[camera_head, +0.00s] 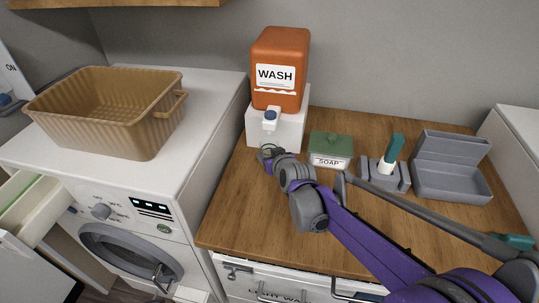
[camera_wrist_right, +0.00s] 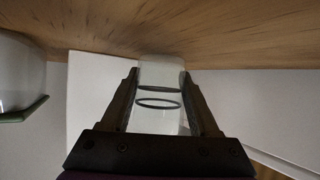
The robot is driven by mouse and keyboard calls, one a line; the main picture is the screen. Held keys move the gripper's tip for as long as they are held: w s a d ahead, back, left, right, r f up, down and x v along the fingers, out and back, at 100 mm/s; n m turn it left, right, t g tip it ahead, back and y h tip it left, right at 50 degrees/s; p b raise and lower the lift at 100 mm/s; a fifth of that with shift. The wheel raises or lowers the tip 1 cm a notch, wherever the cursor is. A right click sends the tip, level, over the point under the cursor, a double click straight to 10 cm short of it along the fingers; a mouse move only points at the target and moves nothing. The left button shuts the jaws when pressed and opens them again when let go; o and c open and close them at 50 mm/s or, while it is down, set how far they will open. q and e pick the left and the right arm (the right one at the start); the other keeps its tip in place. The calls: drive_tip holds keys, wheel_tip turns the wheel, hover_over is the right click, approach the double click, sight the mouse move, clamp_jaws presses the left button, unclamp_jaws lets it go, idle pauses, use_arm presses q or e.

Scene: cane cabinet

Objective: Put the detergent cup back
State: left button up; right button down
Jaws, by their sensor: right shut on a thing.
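The detergent cup (camera_wrist_right: 161,117) is a clear cup with a dark ring around it. My right gripper (camera_head: 268,153) is shut on it; in the right wrist view the cup sits between the two fingers. In the head view the gripper is low over the wooden counter, just in front of the white dispenser stand (camera_head: 288,135), and the cup is hard to make out. The orange WASH detergent container (camera_head: 281,48) stands on that stand, with a blue-tipped spout (camera_head: 270,118) just above the gripper. I cannot tell whether the cup touches the counter. My left gripper is not in view.
A green-lidded soap jar (camera_head: 331,149) stands right of the gripper. Farther right are a brush in a grey holder (camera_head: 388,167) and an open grey box (camera_head: 452,165). A tan basket (camera_head: 105,112) sits on the washing machine at left. The counter's front left is clear.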

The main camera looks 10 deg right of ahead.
drive_tip(key=shift+f, duration=0.15)
drive_tip(key=shift+c, duration=0.6)
unclamp_jaws()
drive_tip(key=shift+s+r, duration=0.15)
drive_tip(key=shift+r, duration=0.15)
drive_tip(key=p+v, duration=0.1)
drive_tip(key=v, duration=1)
drive_tip(key=shift+s+r, duration=0.15)
drive_tip(key=shift+s, duration=0.15)
drive_tip(key=shift+r, duration=0.1)
